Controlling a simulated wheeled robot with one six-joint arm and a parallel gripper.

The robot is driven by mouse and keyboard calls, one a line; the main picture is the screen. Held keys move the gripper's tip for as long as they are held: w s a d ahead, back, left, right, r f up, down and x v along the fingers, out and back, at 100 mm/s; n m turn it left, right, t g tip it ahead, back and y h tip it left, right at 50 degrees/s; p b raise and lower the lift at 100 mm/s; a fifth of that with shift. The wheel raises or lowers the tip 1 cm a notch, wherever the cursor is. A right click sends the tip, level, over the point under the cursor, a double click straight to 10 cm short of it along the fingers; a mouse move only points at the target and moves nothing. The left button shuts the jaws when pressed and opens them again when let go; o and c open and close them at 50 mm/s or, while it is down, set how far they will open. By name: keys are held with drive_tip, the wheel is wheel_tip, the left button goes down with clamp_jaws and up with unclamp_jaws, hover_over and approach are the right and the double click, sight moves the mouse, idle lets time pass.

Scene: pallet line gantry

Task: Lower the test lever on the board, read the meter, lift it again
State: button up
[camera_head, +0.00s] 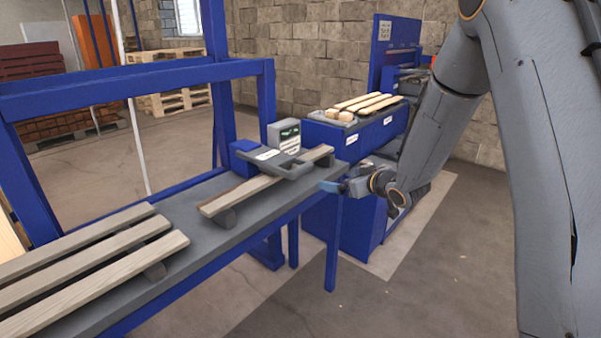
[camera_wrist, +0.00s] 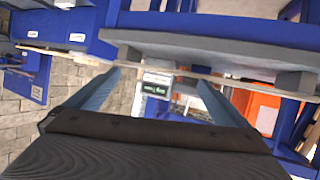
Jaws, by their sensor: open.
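A single wooden board (camera_head: 245,197) on dark blocks lies on the grey top of the blue line table. A grey lever frame (camera_head: 292,168) reaches over the board from a blue housing (camera_head: 247,155); I cannot tell whether it touches the wood. Behind it stands a grey meter (camera_head: 285,135) with a small dark display and green marks, too small to read. The meter also shows in the wrist view (camera_wrist: 157,86), between the fingers. My gripper (camera_head: 328,187) is open and empty, beside the table's near edge, just right of the board's end. Its two fingers are spread in the wrist view (camera_wrist: 160,78).
A slatted pallet top (camera_head: 90,255) lies on the table's left part. A blue cabinet (camera_head: 350,138) with short planks on top stands beyond the board. Blue gantry posts (camera_head: 265,95) rise at the table's far side. The floor in front is clear.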

sight(304, 170)
drive_tip(key=a+n+y, duration=0.1)
drive_tip(key=a+y, duration=0.1)
drive_tip(key=a+n+y, duration=0.1)
drive_tip(key=a+y, duration=0.2)
drive_tip(key=a+n+y, duration=0.1)
drive_tip(key=a+y, duration=0.1)
drive_tip(key=a, duration=0.1)
drive_tip(key=shift+w+r+n+g, duration=0.1)
drive_tip(key=shift+w+n+g, duration=0.2)
drive_tip(key=shift+g, duration=0.1)
drive_tip(key=shift+p+x, duration=0.3)
drive_tip(key=shift+x, duration=3.1)
drive_tip(key=shift+r, duration=0.1)
drive_tip(key=c, duration=1.3)
drive_tip(key=shift+r, duration=0.15)
drive_tip(key=shift+c, duration=0.4)
